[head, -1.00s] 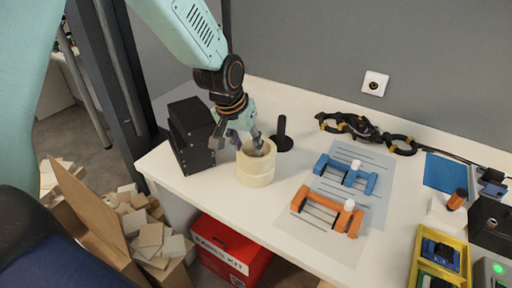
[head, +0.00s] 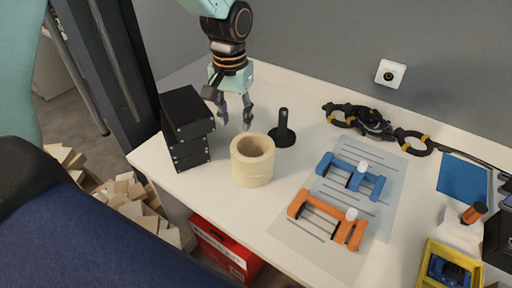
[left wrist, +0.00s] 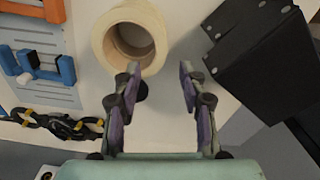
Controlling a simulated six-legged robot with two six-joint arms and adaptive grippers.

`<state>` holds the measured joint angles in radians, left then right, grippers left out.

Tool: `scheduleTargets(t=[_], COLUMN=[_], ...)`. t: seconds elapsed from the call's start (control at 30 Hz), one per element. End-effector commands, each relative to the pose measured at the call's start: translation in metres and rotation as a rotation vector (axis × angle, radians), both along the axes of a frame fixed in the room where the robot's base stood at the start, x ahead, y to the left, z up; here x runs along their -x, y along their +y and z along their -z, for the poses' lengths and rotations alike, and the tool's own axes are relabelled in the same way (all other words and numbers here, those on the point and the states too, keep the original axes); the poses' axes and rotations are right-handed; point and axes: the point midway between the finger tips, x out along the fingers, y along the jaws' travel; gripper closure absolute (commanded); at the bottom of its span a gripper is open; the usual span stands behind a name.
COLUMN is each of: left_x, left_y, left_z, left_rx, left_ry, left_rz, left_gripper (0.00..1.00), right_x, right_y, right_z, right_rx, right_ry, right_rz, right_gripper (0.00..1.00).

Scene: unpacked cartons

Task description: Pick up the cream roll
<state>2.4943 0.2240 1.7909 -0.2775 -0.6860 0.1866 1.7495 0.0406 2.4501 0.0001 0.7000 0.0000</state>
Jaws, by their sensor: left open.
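The cream roll (head: 252,170) stands upright on the white table, its round hole facing up. In the left wrist view the cream roll (left wrist: 112,38) lies beyond the fingertips, a little left of the gap between them. My left gripper (head: 235,125) is open and empty, above and behind the roll, apart from it. In the left wrist view its two fingers (left wrist: 160,72) are spread wide with nothing between them. My right gripper is not in view.
Black boxes (head: 187,130) are stacked left of the roll. A black upright post on a round base (head: 283,130) stands close behind right. Blue (head: 350,175) and orange (head: 327,218) clamps lie on a sheet to the right.

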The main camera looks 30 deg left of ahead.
Motion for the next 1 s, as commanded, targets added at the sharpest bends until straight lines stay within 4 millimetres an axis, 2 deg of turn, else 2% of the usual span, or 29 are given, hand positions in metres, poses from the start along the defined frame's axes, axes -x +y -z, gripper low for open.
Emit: scheduleTargets(t=[0.13,0.47,0.77,1.0], left_x=[0.009,0.009,0.005,0.003], left_y=[0.001,-0.001,-0.003,-0.003], left_z=[0.006,0.035,0.077,0.079], left_rx=[0.0,-0.001,-0.001,0.0], left_ry=[0.028,0.026,0.027,0.023], left_rz=[-0.01,-0.012,-0.013,-0.013], left_gripper=[0.58,0.58,0.58,0.58], right_x=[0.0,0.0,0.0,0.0], right_y=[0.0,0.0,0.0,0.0], right_z=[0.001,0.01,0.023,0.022], right_rx=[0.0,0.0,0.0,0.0], right_ry=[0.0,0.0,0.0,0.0], right_rz=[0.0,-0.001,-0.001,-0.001], right_gripper=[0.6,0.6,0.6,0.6])
